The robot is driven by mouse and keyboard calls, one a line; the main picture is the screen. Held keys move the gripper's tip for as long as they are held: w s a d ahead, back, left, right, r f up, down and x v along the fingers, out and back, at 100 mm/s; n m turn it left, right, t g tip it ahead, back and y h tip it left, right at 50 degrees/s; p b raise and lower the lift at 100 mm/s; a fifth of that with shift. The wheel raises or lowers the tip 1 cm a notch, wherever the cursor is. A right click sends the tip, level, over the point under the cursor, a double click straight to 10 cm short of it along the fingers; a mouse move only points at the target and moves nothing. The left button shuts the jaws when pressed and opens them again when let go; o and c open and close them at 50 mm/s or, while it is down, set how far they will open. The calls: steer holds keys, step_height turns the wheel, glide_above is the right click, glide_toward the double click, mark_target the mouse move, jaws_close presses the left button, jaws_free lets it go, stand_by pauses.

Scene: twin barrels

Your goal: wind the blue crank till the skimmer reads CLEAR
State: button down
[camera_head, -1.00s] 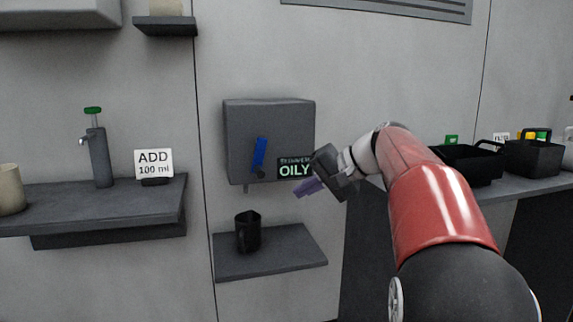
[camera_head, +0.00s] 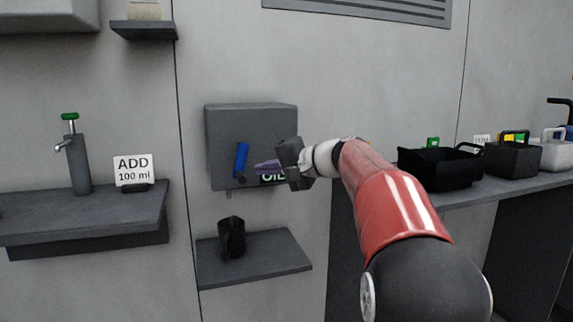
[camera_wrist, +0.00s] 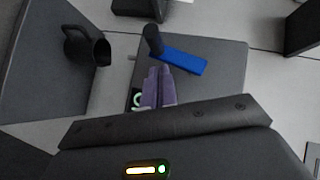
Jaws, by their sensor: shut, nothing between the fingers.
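The skimmer is a grey wall box (camera_head: 228,122) with a blue crank (camera_head: 241,160) on its front, standing nearly upright and leaning slightly right at the top. The crank also shows in the wrist view as a blue arm (camera_wrist: 182,62) with a dark knob (camera_wrist: 153,40). The skimmer's display (camera_head: 272,179) is partly hidden behind my gripper; only part of green lettering shows. My gripper (camera_head: 266,167) has its purple fingers together and empty, to the right of the crank and apart from it. In the wrist view the fingers (camera_wrist: 159,86) point toward the crank.
A black mug (camera_head: 231,238) stands on a shelf (camera_head: 265,262) below the box. At left a counter (camera_head: 95,217) holds a green-topped tap (camera_head: 77,160) and an "ADD 100 ml" sign (camera_head: 133,168). Black baskets (camera_head: 432,172) stand on the right counter.

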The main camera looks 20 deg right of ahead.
steer(key=shift+a+f, duration=0.2)
steer(key=shift+a, duration=0.35)
steer(key=shift+a+f, duration=0.2)
steer(key=shift+a, duration=0.3)
steer(key=shift+a+f+b, duration=0.25)
steer(key=shift+a+b, duration=0.35)
steer(key=shift+a, duration=0.1)
